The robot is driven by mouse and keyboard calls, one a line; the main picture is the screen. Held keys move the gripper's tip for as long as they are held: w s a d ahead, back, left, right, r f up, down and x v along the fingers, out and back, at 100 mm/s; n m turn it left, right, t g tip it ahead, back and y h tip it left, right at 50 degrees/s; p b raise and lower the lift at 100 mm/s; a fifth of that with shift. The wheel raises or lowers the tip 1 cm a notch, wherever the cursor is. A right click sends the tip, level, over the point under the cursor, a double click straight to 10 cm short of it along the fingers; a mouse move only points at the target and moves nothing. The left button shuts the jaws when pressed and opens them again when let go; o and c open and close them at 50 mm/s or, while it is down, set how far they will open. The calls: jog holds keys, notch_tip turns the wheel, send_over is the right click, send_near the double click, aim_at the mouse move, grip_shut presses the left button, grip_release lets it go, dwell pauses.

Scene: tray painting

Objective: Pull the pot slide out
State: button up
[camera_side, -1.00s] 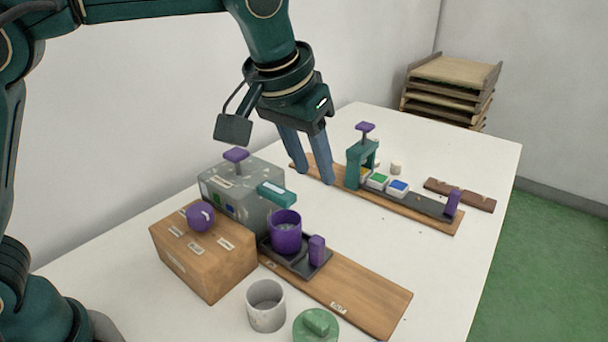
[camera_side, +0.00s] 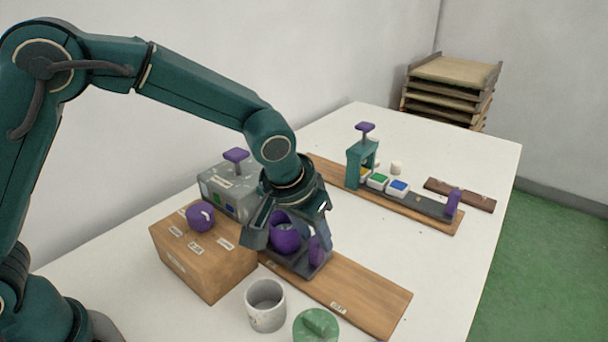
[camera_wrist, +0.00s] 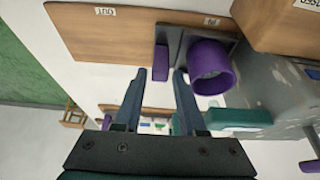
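The pot slide (camera_side: 292,266) is a dark grey plate at the "IN" end of a wooden board (camera_side: 362,298), beside the grey machine (camera_side: 228,192). A purple pot (camera_side: 284,238) stands on it; the pot also shows in the wrist view (camera_wrist: 212,68). The slide's upright purple handle (camera_wrist: 161,62) is on its "OUT" side. My gripper (camera_wrist: 161,74) is open, pointing down over the slide, with a fingertip on each side of the handle. In the side view, my gripper (camera_side: 318,232) partly hides the pot and handle. I cannot tell whether the fingers touch the handle.
The board is bare toward its "OUT" end. A wooden box (camera_side: 200,262) with a purple knob (camera_side: 200,217) stands left of the slide. A grey cup (camera_side: 266,305) and green lid (camera_side: 317,327) lie in front. A second slide (camera_side: 425,202) with paint pots is farther back.

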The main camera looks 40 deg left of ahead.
jog(key=shift+x, duration=1.2)
grip_shut()
dwell(0.6)
